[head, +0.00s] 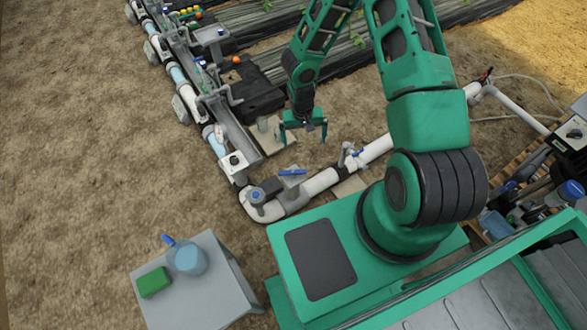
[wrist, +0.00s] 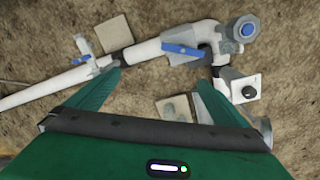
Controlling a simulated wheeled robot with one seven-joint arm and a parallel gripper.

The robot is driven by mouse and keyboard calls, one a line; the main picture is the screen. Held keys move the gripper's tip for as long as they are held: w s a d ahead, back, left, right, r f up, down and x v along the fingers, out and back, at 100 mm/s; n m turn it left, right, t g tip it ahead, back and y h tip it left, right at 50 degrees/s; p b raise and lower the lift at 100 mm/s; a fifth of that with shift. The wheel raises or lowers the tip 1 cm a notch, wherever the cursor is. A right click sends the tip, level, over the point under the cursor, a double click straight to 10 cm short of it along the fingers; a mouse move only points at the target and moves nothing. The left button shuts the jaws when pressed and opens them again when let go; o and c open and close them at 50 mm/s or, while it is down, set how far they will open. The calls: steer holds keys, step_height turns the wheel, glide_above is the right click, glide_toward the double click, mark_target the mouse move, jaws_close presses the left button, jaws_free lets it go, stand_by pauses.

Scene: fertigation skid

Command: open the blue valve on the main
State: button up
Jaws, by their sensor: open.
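A white main pipe (head: 322,182) runs low over the soil to an elbow. Near the elbow, a grey valve body (head: 297,191) carries a flat blue handle (head: 293,172), which also shows in the wrist view (wrist: 183,51). The handle lies at a slant to the pipe. A smaller blue handle (head: 357,153) is on a grey fitting farther right along the pipe; in the wrist view (wrist: 80,59) it is at the left. My gripper (head: 303,128) points down with its fingers apart and empty. It touches neither handle. In the wrist view the larger handle is beyond the fingertips (wrist: 160,78).
A blue-topped grey cap (head: 257,195) sits at the elbow, near a box with a dark knob (head: 235,160). A grey table (head: 215,280) holds a blue jug (head: 189,258) and a green block (head: 153,282). Bare soil lies left of the pipes.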

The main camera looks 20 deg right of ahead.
glide_above(293, 171)
step_height(293, 171, down, 6)
steer(key=shift+y, duration=0.4)
step_height(293, 171, down, 11)
steer(key=shift+a+r, duration=0.1)
